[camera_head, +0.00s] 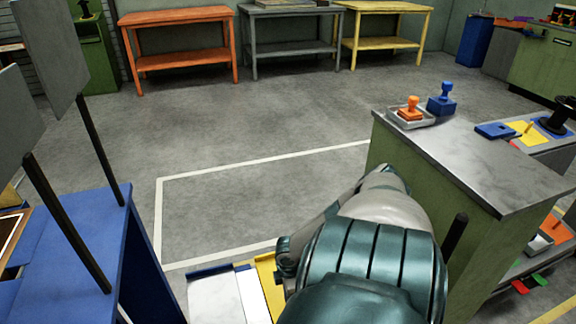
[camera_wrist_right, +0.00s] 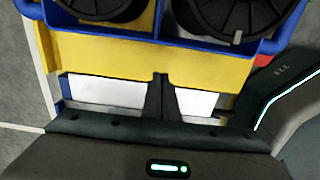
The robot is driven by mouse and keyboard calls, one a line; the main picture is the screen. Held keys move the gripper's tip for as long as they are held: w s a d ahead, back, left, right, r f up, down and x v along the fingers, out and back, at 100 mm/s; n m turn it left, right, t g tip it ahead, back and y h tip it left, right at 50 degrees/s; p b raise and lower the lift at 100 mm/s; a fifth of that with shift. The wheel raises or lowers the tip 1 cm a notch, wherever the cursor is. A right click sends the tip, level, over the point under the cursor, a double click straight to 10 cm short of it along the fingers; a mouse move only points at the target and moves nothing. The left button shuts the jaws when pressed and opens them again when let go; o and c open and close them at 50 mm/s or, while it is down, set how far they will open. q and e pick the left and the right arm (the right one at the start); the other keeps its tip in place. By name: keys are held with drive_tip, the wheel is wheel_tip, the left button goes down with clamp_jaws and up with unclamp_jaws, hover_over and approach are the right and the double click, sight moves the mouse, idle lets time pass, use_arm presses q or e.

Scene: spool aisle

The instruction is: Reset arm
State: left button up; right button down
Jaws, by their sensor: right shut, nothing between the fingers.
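My right gripper (camera_wrist_right: 160,78) shows in the right wrist view. Its dark fingers are together with nothing between them, in front of a yellow panel (camera_wrist_right: 105,62). I cannot tell whether they touch it. In the head view my right arm (camera_head: 370,240) is bent in the lower middle, beside the green cabinet, and its gripper is hidden. My left arm and gripper are not in view.
Black spools (camera_wrist_right: 240,15) sit in a blue-rimmed holder (camera_wrist_right: 130,33) above the panel. The grey-topped green cabinet (camera_head: 480,165), bearing an orange stamp (camera_head: 410,108) and a blue stamp (camera_head: 441,100), stands right. A blue table (camera_head: 85,215) stands left. Floor ahead is clear.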

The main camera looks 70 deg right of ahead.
idle(0.6)
